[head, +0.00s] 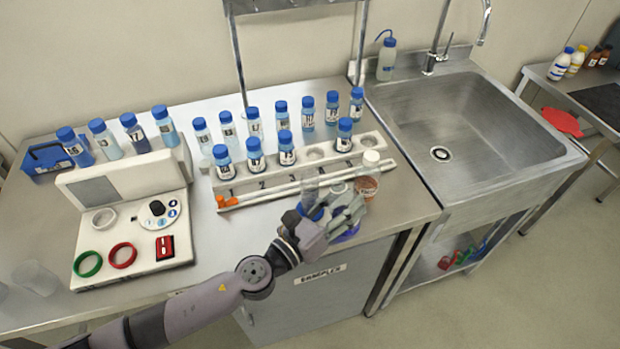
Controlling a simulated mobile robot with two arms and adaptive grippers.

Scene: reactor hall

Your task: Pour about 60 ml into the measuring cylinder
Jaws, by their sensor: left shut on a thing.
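My left gripper (347,212) is over the front edge of the steel bench, with its arm coming in from the lower left. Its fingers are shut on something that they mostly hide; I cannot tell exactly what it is. A clear upright vessel (310,188), which may be the measuring cylinder, shows just behind and left of the fingers. Blue parts (311,211) show beside and below the gripper, partly covered by it. No liquid level can be read. My right gripper is not in view.
A pale rack (290,172) with several blue-capped bottles stands behind the gripper. A white instrument (130,220) and a clear beaker (36,277) are left. A sink (470,125) lies right.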

